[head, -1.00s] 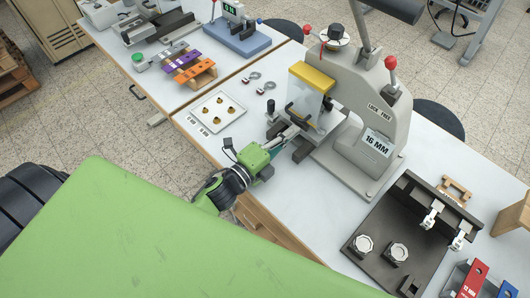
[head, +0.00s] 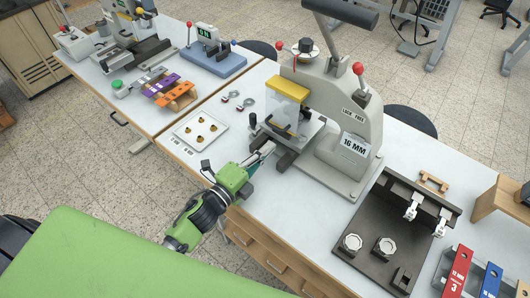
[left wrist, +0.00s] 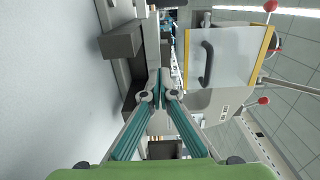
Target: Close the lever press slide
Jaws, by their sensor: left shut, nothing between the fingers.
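The grey lever press (head: 330,125), labelled 16 MM, stands on the white table in the head view. Its yellow-edged clear guard (head: 300,118) hangs at the front, and the guard's dark handle shows in the left wrist view (left wrist: 207,62). Dark blocks of the low slide (head: 287,160) stick out under the guard on the gripper's side; one also shows in the left wrist view (left wrist: 122,40). My left gripper (head: 268,149) is shut and empty, its tips close to the slide's front. Contact cannot be told. My right gripper is out of view.
A white tray (head: 183,140) with several brass pieces lies left of the press. A dark fixture plate (head: 370,212) lies to its right. The press's red-knobbed lever (head: 358,69) stands up. A green surface (head: 110,265) fills the lower left foreground.

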